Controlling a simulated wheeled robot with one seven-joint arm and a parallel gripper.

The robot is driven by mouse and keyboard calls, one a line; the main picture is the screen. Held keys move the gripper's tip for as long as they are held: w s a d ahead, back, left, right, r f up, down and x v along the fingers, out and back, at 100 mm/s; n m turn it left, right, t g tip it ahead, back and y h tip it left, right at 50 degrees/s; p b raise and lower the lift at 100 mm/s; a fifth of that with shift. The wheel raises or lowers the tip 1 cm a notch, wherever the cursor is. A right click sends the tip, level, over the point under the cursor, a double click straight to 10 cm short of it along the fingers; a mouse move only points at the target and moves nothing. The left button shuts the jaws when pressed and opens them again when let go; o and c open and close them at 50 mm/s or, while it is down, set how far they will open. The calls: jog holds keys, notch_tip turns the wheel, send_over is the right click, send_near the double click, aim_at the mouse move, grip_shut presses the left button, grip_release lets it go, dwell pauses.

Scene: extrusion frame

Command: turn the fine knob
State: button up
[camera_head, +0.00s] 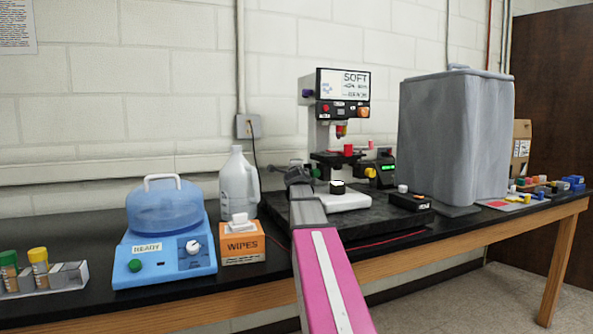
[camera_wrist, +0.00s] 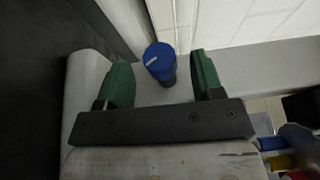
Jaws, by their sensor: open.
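In the wrist view a blue round knob (camera_wrist: 158,60) with a white line on its end stands between the green fingertips of my gripper (camera_wrist: 160,66). The fingers are open, with a gap on each side of the knob; whether any part touches is not clear. In the head view my gripper (camera_head: 296,173) is at the left side of the microscope-like device (camera_head: 322,130), and the blue knob is not visible there. No label shows which knob is the fine one.
A wipes box (camera_head: 242,245), a white jug (camera_head: 238,185) and a blue lidded machine (camera_head: 165,262) stand left of my arm. A large grey covered box (camera_head: 455,135) stands at right. A small black box (camera_head: 409,201) lies before the device.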

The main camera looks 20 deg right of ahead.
jog(key=v, duration=0.9)
jog(key=w+d+r+n+g+h, duration=0.1)
jog(key=w+n+g+h, duration=0.1)
jog(key=w+g, duration=0.45)
jog(key=w+a+r+n+g, duration=0.2)
jog(key=w+a+r+g, duration=0.2)
jog(key=r+g, duration=0.5)
jog(key=shift+g, duration=0.55)
jog(key=x, duration=1.1)
jog(key=shift+f, duration=0.3)
